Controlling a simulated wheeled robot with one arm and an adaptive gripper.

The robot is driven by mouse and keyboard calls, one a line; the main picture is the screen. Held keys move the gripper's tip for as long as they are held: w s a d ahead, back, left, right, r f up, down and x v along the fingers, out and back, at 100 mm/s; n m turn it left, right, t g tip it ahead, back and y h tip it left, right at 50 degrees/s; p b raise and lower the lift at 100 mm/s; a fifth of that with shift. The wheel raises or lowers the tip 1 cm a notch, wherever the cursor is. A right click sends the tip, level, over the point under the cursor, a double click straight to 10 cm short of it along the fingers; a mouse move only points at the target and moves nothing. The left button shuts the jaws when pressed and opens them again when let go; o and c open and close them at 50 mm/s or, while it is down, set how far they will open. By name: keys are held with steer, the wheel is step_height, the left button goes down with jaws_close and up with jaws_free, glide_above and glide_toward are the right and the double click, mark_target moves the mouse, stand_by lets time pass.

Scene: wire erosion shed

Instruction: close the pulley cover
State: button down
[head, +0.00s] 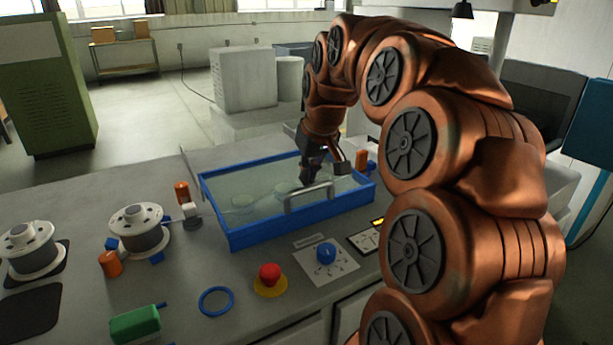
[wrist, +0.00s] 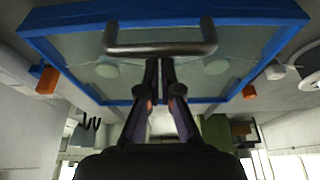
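The pulley cover (head: 284,223) is a blue frame with a clear pane and a grey bar handle (head: 308,196). In the head view it lies low and nearly flat on the bench machine. I cannot tell whether it is fully down. Pale round pulleys (head: 243,203) show through the pane. My gripper (head: 312,176) is just behind the handle, above the pane. In the wrist view, the fingers of my gripper (wrist: 161,62) are together, with their tips close to the handle (wrist: 160,49). Nothing shows between them, and contact with the handle is unclear.
White spools (head: 140,228) and orange posts (head: 182,192) stand left of the cover. A red stop button (head: 269,276), a blue knob (head: 326,252) and a blue ring (head: 216,301) are in front. A green block (head: 135,323) lies at front left.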

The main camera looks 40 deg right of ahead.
steer(key=v, duration=1.1)
steer(key=s+a+f+n+g+p, duration=0.1)
steer(key=s+a+f+p, duration=0.2)
steer(key=a, duration=0.5)
steer(key=s+a+f+n+g+p, duration=0.1)
steer(key=s+a+f+g+p, duration=0.15)
steer(key=a, duration=0.45)
steer(key=s+a+f+p, duration=0.1)
steer(key=s+a+f, duration=0.1)
steer(key=s, duration=0.3)
steer(key=s+a+f+g+p, duration=0.1)
steer(key=s+a+f+p, duration=0.1)
steer(key=s+f, duration=0.3)
steer(key=s+a+f+g+p, duration=0.1)
steer(key=s+a+f+p, duration=0.1)
steer(key=s, duration=0.4)
steer(key=shift+s+a+f+y, duration=0.3)
steer(key=shift+s+a+f, duration=0.1)
steer(key=shift+a+f, duration=0.5)
steer(key=shift+r, duration=0.1)
